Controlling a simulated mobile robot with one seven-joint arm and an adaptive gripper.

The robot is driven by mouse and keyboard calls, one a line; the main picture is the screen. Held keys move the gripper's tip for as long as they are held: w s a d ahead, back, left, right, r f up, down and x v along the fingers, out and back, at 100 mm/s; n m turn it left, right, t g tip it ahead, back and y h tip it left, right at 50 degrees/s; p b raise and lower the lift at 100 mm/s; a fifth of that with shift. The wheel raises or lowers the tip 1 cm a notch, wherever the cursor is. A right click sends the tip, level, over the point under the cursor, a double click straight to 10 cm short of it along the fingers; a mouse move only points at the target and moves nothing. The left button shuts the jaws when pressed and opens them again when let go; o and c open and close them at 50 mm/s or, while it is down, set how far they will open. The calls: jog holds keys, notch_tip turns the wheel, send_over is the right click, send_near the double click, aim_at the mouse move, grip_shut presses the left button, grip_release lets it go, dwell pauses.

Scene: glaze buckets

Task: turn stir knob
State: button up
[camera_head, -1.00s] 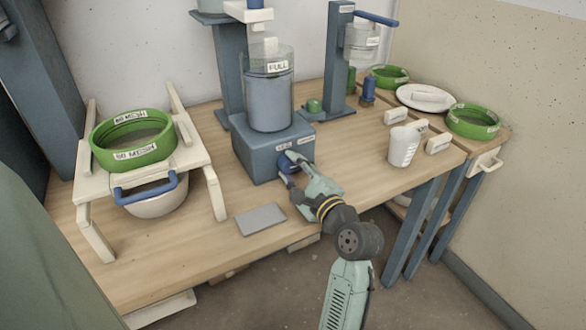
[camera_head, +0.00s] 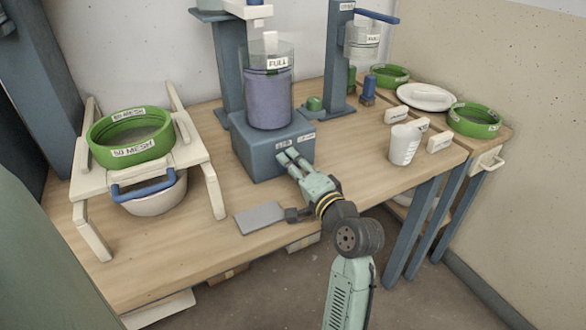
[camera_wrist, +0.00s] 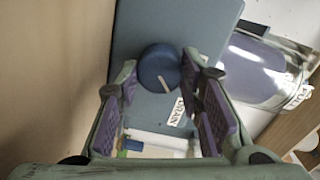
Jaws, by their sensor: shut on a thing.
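The stir knob (camera_wrist: 158,68) is a round blue knob with a white pointer line, on the face of the blue-grey base box (camera_head: 255,158). In the wrist view my gripper (camera_wrist: 157,72) has one finger on each side of it, shut on it. In the head view my gripper (camera_head: 288,157) reaches the front of the box and hides the knob. A white label (camera_wrist: 177,112) beside the knob seems to read DRAIN. A clear tank (camera_head: 269,90) marked FULL stands on the box, holding purplish liquid.
A flat grey plate (camera_head: 260,217) lies on the bench left of my wrist. A white cup (camera_head: 404,145) stands to the right. A white rack (camera_head: 90,200) with a green sieve (camera_head: 130,139) is at left. Bare bench (camera_head: 345,150) lies between box and cup.

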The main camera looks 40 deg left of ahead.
jog(key=shift+n, duration=0.6)
jog(key=o, duration=1.2)
jog(key=shift+c, duration=0.2)
jog(key=v, duration=1.2)
